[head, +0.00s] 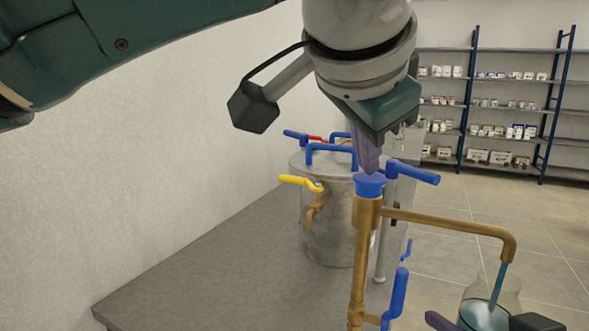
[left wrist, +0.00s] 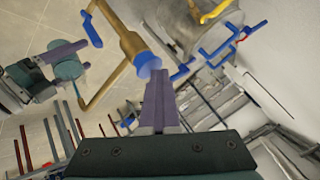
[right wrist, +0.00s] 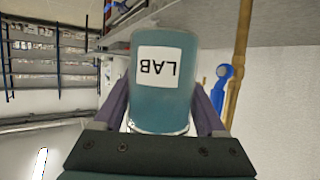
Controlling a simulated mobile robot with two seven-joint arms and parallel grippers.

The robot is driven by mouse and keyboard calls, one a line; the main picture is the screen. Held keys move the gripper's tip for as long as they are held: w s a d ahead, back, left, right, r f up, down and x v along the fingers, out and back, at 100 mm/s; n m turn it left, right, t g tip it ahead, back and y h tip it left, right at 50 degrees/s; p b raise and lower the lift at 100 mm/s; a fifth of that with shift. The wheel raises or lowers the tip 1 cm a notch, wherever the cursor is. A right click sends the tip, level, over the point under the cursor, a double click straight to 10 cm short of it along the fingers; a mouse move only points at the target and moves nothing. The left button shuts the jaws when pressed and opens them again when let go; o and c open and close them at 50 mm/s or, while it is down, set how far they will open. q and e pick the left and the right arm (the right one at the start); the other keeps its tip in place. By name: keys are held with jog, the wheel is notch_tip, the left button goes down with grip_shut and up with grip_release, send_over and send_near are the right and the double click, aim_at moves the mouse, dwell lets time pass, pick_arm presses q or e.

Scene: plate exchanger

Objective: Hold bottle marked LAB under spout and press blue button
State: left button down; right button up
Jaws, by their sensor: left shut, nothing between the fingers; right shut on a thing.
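The blue button (head: 369,185) caps a brass pipe (head: 367,215). My left gripper (head: 369,168) is shut and empty, pointing down with its tips at the button top; the left wrist view shows its closed fingers (left wrist: 158,85) against the button (left wrist: 148,66). The brass spout (head: 508,245) bends down at the right. A blue-teal stream (head: 498,280) runs from it into the open bottle (head: 485,312). My right gripper (head: 495,322) is shut around the bottle's sides. The right wrist view shows the bottle's white LAB label (right wrist: 158,68) and teal contents.
A metal tank (head: 330,220) with blue handles and a yellow-handled tap (head: 300,183) stands behind the pipe on a grey table (head: 220,285). Blue levers (head: 398,292) stick out near the pipe. Shelves (head: 500,100) with small boxes stand far back right.

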aim_at(365, 180)
pick_arm(q)
jog(key=shift+r, duration=0.85)
jog(key=shift+r, duration=2.55)
jog(key=shift+r+p, duration=0.75)
jog(key=shift+p, duration=0.05)
pick_arm(e)
jog(key=s+d, duration=0.5)
jog(key=d, duration=0.3)
jog(key=shift+s+d, duration=0.15)
jog(key=shift+d, duration=0.1)
